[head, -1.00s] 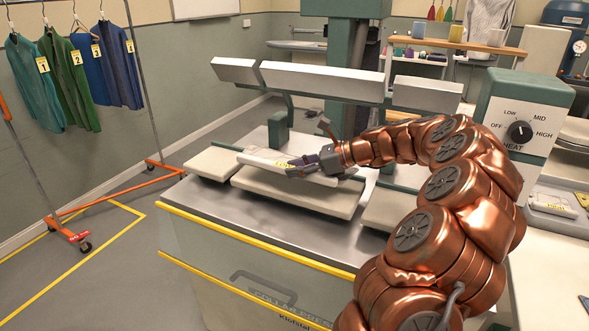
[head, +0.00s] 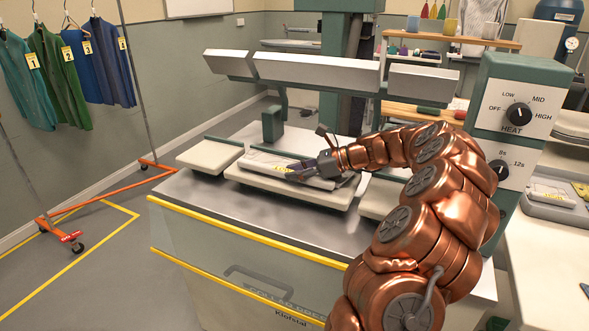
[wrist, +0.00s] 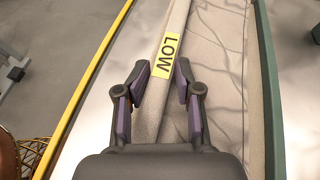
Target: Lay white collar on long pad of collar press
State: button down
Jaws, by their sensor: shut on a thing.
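The white collar (head: 262,163) is a pale strip with a yellow LOW tag. It lies along the long pad (head: 285,194) of the collar press in the head view, low over or on its top; I cannot tell if it touches all along. My gripper (head: 294,171) is shut on the collar and sits above the middle of the pad. In the wrist view, my gripper (wrist: 158,75) has the collar (wrist: 181,18) between its purple-grey fingers, with the tag just beyond the fingertips. The fingers and arm hide part of the collar.
Shorter pads flank the long one, at the left (head: 210,156) and the right (head: 377,198). Grey upper press plates (head: 318,76) hang above the back. A heat dial panel (head: 518,112) stands right. A rail with blue and green garments (head: 62,80) is at far left.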

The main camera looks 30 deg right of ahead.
jog(key=shift+f, duration=0.35)
dwell(0.6)
jog(key=c, duration=0.7)
grip_release()
notch_tip(320, 180, up, 10)
